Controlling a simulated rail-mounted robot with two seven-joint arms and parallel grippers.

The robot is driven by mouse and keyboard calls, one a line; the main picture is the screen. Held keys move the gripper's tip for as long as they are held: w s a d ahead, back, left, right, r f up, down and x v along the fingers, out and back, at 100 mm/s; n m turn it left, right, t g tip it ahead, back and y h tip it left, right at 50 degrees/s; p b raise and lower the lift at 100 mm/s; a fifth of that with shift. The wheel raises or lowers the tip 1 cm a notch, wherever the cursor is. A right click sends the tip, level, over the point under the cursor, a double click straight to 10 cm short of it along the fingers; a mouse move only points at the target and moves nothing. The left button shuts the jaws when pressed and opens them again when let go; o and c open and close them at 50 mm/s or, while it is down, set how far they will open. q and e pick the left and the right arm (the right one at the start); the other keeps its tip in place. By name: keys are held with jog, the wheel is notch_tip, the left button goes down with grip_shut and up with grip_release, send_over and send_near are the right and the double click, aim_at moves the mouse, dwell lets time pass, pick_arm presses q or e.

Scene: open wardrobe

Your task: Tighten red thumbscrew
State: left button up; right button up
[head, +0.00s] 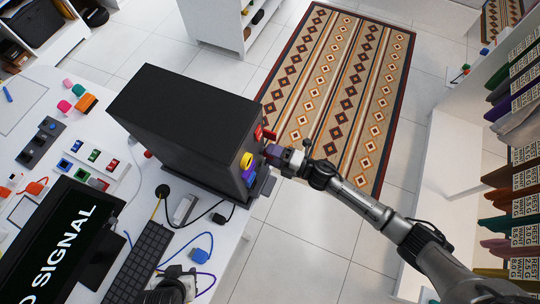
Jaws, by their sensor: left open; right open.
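A black box-shaped case (185,105) stands on the white desk, and its right end carries coloured knobs. The red thumbscrew (259,132) is at the upper part of that end, with a yellow knob (246,160) and a purple-blue one (249,177) below it. My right gripper (268,150) reaches in from the right, open, close beside the red thumbscrew and yellow knob. Contact with the red thumbscrew cannot be made out. My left gripper (178,272) is open at the bottom edge, over the desk's front near the cables, well away from the case.
A keyboard (140,265), a monitor (62,240) and cables with a blue connector (200,257) lie in front of the case. Switch panels (97,158) and small coloured parts are at left. A patterned rug (340,90) lies on the floor; hanging clothes (515,205) line the right.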

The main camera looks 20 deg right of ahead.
jog(key=n+b, duration=0.1)
jog(key=n, duration=0.1)
jog(key=n+b, duration=0.1)
jog(key=n, duration=0.1)
jog(key=shift+f+n, duration=0.2)
jog(key=shift+n, duration=0.2)
jog(key=shift+r+n+b, duration=0.1)
jog(key=shift+n+b, duration=0.45)
jog(key=shift+n, duration=0.45)
jog(key=shift+r, duration=0.1)
jog(key=shift+c, duration=0.4)
